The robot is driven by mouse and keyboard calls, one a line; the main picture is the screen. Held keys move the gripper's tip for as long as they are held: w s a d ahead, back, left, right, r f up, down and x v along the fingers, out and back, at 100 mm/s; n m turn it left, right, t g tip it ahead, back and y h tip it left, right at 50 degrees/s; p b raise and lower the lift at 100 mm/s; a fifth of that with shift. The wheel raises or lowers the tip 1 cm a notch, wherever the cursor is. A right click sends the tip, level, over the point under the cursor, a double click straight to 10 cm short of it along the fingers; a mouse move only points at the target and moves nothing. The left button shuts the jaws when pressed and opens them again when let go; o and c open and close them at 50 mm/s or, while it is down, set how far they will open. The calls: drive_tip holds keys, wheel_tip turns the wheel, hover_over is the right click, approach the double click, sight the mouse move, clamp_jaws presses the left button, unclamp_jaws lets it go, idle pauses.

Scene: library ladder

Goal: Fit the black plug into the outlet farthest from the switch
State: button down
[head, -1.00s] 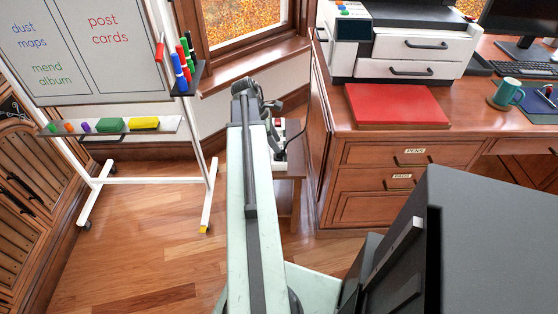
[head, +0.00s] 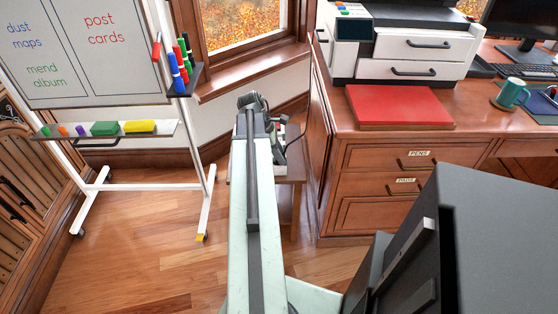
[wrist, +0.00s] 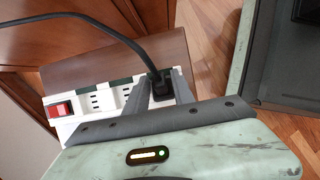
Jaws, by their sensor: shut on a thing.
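The black plug (wrist: 161,83) is between the fingertips of my gripper (wrist: 160,90) in the wrist view, and my gripper is shut on it. Its black cable (wrist: 120,35) runs off to the upper left. The plug is at the right end of the white power strip (wrist: 68,127), over the outlet farthest from the switch. Whether its prongs are in the outlet is hidden. The red switch (wrist: 61,109) is at the left end. Two bare outlets (wrist: 97,101) (wrist: 121,95) show between switch and plug. In the head view my arm partly covers the strip.
The strip lies on a small brown wooden stand (head: 295,172), beside the wooden desk (head: 385,185). A whiteboard stand (head: 205,215) is to the left, and a window sill (head: 250,68) lies behind. Wooden floor (head: 140,255) is clear in front of the whiteboard.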

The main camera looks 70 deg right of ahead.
wheel_tip(320, 180, up, 10)
drive_tip(key=p, duration=1)
drive_tip(key=shift+r, duration=0.15)
